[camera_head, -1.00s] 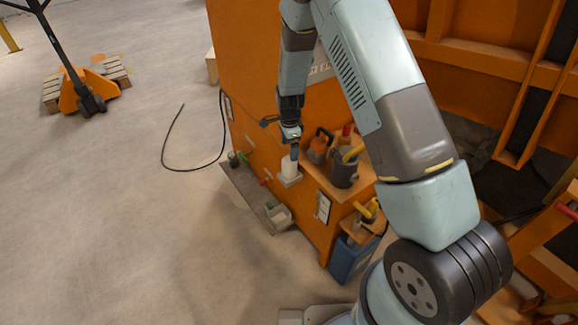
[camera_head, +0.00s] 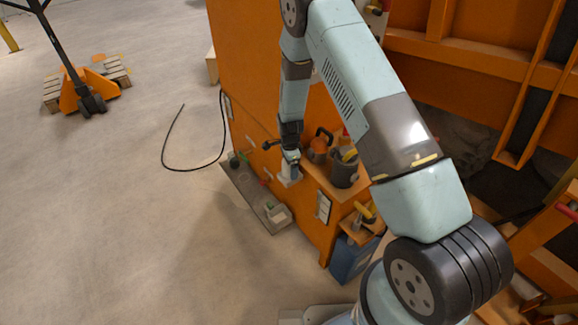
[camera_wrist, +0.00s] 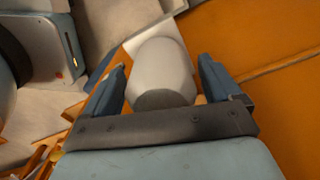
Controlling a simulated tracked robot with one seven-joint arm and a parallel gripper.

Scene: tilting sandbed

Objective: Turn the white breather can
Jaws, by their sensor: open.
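The white breather can (camera_wrist: 160,68) stands between the two fingers of my gripper (camera_wrist: 162,85) in the wrist view. The fingers are open, one on each side of the can, and gaps show between them and its sides. In the head view my gripper (camera_head: 292,164) points down over the can (camera_head: 290,173), which sits on a small pale ledge on the side of the orange machine (camera_head: 250,75). The gripper hides most of the can there.
A low grey tray (camera_head: 245,192) lies on the floor below. A black cable (camera_head: 163,150) lies left.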

